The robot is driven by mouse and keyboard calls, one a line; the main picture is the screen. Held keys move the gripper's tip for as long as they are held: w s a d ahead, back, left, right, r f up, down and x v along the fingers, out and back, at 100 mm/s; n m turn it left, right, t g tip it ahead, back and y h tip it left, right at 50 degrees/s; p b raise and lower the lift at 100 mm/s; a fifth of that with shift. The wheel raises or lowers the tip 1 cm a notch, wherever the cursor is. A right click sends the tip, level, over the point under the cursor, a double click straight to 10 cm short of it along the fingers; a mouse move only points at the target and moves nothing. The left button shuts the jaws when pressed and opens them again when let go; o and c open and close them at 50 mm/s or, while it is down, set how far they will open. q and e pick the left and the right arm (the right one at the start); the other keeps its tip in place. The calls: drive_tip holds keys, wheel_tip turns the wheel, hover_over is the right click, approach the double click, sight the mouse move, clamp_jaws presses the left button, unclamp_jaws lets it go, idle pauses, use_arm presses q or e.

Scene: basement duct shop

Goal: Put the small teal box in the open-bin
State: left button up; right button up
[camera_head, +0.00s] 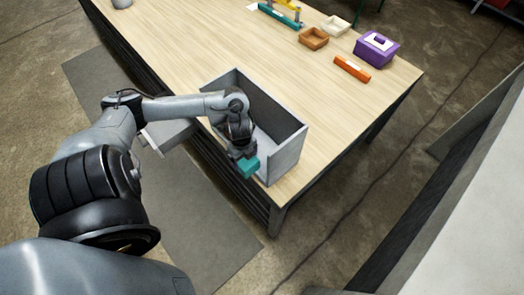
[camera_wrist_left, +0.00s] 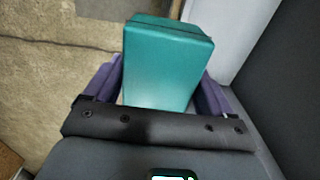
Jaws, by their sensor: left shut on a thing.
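The small teal box (camera_head: 249,168) is held by my left gripper (camera_head: 243,157). In the left wrist view the teal box (camera_wrist_left: 166,62) sits between the two purple fingers of my left gripper (camera_wrist_left: 160,85), which is shut on it. The open-bin (camera_head: 287,157) is a grey, open-topped box at the near edge of the table. In the head view the held box overlaps the near, open-looking side of the bin; I cannot tell its exact height over the bin floor. My right gripper is not in view.
The wooden table (camera_head: 185,58) has much free room behind the bin. A purple box (camera_head: 376,51), an orange block (camera_head: 351,69), a brown tray (camera_head: 313,39) and a cream tray (camera_head: 335,26) stand at the far right. An open drawer (camera_head: 167,134) juts out at the left.

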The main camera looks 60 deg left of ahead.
use_arm(q)
drive_tip(key=shift+w+a+f+b, duration=0.55)
drive_tip(key=shift+w+f+b, duration=0.1)
drive_tip(key=shift+w+f, duration=0.85)
drive_tip(key=shift+w+a+f+b, duration=0.5)
drive_tip(key=shift+w+f+b, duration=0.2)
drive_tip(key=shift+w+f, duration=0.8)
drive_tip(key=shift+w+a+f+b, duration=0.6)
drive_tip(key=shift+w+f, duration=0.6)
drive_tip(key=shift+f, duration=0.6)
drive_tip(key=o, duration=1.1)
drive_tip(key=shift+f, duration=0.1)
